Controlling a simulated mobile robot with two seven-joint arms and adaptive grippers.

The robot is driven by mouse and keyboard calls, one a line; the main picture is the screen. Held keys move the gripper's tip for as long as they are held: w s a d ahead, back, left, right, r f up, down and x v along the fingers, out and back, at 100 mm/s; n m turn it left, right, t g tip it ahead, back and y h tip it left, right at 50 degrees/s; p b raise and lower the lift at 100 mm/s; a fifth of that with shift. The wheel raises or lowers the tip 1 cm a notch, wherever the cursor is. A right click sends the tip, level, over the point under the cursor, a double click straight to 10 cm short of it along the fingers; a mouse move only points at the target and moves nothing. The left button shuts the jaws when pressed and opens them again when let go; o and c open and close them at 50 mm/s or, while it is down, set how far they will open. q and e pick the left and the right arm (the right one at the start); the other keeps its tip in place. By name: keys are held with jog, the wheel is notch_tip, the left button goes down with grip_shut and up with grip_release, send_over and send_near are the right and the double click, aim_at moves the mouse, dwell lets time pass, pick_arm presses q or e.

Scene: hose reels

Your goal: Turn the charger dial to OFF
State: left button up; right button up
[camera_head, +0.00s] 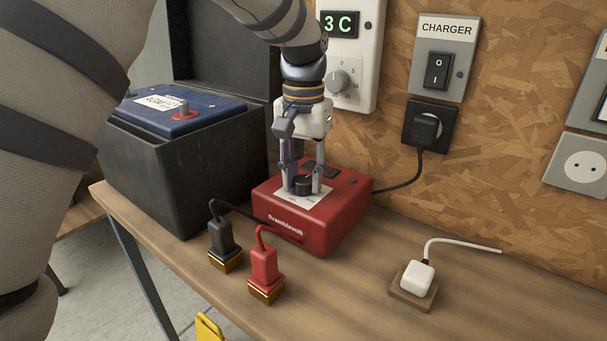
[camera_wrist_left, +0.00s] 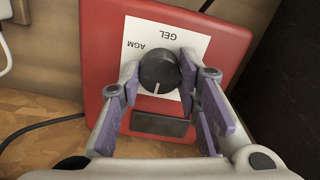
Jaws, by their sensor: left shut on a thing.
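The charger is a red box (camera_head: 335,222) on the wooden bench in the head view, and its red top (camera_wrist_left: 105,30) fills much of the left wrist view. Its round black dial (camera_head: 302,186) sits on a white label plate (camera_wrist_left: 196,42). My left gripper (camera_head: 303,181) points down from above with a finger on each side of the dial (camera_wrist_left: 158,68), shut on it. The dial's white mark points toward the dark window (camera_wrist_left: 160,124) on the charger's top. AGM and GEL are readable on the plate; I see no OFF mark. My right gripper is not in view.
A black box with a blue battery (camera_head: 190,118) stands left of the charger. A white plug (camera_head: 417,278) lies right. Behind are a CHARGER switch (camera_head: 437,71) and plugged socket (camera_head: 425,127).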

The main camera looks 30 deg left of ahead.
aim_at(304, 179)
pick_arm(q)
jog(key=shift+n, duration=0.3)
jog(key=o, duration=1.1)
jog(key=shift+o, duration=0.2)
notch_tip(304, 179, up, 12)
